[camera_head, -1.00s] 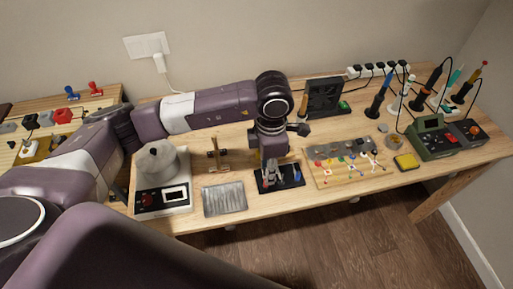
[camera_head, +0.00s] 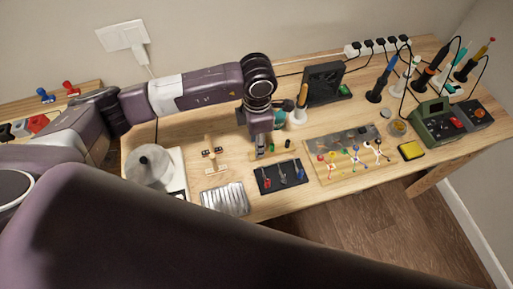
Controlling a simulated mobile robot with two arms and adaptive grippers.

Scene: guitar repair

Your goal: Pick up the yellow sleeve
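I cannot make out the yellow sleeve for certain; it may be hidden by my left gripper (camera_head: 261,152). That gripper points down just behind the black tool mat (camera_head: 262,186), over a row of small pieces. Two dark pieces (camera_head: 288,144) of that row show to its right. The fingers are too small and too covered to tell whether they are open, shut or holding anything. My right gripper is not in view; a large purple link of mine fills the foreground.
A ribbed metal tray (camera_head: 225,199) and a wooden stand (camera_head: 213,155) are left of the mat. A wooden board with clips (camera_head: 325,170) and a yellow sponge (camera_head: 411,151) are right. A black fan-like box (camera_head: 324,84) and screwdriver-like tools (camera_head: 376,93) stand behind.

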